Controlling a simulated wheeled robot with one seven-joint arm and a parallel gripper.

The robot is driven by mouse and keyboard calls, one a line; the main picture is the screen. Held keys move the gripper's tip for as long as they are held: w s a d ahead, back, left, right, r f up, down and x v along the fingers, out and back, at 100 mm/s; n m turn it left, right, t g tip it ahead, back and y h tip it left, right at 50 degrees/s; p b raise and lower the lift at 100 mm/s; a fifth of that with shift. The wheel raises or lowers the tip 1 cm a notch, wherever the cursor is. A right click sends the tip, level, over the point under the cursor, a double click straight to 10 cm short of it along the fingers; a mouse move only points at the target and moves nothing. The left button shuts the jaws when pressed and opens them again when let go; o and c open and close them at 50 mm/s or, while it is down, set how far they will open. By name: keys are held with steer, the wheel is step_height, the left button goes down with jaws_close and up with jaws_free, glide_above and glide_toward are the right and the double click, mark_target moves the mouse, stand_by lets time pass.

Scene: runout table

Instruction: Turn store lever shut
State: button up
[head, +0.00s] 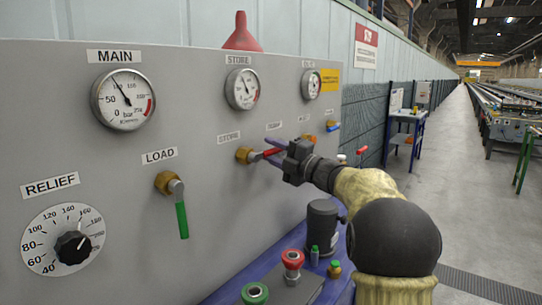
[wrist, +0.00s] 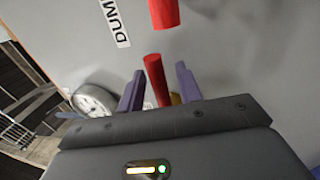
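The store lever (head: 269,153) has a brass valve body and a red handle, which points sideways to the right, under the STORE label on the grey panel. My gripper (head: 275,150) is at this handle, with its purple fingers on either side of it. In the wrist view the red handle (wrist: 158,80) stands between the two fingers, with a gap showing on each side. The fingers are open. The far end of the handle is hidden by my gripper in the head view.
A second red handle (wrist: 163,12) is close by, beside the DUMP label (wrist: 116,22). The green load lever (head: 181,212) hangs down on the left. Gauges (head: 123,100) line the panel top. A blue bench (head: 237,288) with a dark cylinder (head: 322,225) stands below.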

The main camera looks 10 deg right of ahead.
steer(key=b+v, duration=0.1)
steer(key=v, duration=1.6)
steer(key=shift+s, duration=0.15)
steer(key=shift+f, duration=0.1)
